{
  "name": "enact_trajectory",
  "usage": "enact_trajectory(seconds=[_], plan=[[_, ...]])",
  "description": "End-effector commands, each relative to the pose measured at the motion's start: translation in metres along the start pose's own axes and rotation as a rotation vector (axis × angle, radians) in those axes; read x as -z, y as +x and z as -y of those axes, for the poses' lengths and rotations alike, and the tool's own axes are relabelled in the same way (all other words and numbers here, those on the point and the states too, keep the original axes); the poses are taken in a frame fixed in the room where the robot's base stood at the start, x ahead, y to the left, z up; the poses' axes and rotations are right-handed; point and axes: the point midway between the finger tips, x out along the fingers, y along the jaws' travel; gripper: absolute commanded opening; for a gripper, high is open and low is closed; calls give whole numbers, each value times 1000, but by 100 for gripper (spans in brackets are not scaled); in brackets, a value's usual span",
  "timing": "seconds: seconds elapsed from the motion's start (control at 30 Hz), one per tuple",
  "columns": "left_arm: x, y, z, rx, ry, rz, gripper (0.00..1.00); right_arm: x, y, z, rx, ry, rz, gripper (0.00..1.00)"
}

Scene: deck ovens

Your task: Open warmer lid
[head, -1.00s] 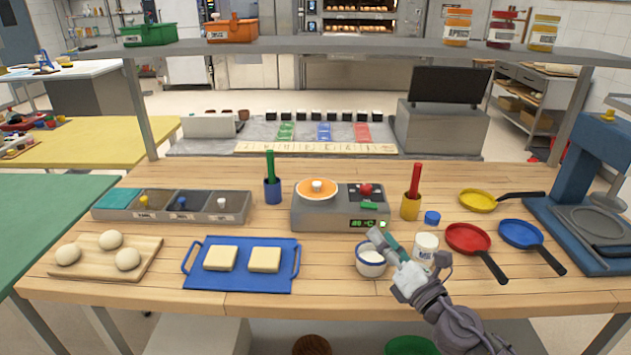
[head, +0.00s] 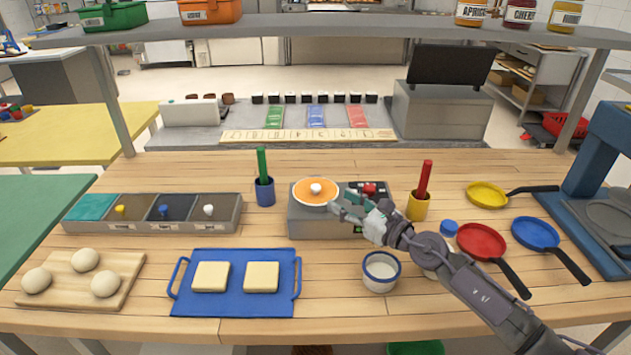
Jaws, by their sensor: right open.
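The warmer (head: 312,226) is a grey box at the middle of the wooden table. My right gripper (head: 342,207) is open and empty, just to the right of the lid's front edge and over the warmer. Whether a finger touches the lid cannot be told. The gripper and wrist hide most of the warmer's display and buttons; part of a red knob (head: 369,188) shows behind. My left gripper is not in view.
A yellow cup (head: 417,208) with a red-handled tool stands close right of the warmer, a blue cup (head: 265,192) to its left. A white bowl (head: 380,272) is in front, beneath my arm. The blue tray (head: 235,300) holds two pale slabs. A shelf (head: 330,27) spans above.

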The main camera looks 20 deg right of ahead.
Motion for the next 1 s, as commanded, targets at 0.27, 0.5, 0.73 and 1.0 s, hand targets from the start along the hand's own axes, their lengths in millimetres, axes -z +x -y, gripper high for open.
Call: enact_trajectory(seconds=[0.27,0.5,0.73,1.0], plan=[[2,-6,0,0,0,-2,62,-2,59,0,0,4,4,48],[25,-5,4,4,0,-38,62,0,85,-1,-1,3,1,48],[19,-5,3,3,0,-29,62,0,90,0,-1,1,0,48],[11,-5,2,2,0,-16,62,0,89,0,0,2,0,25]])
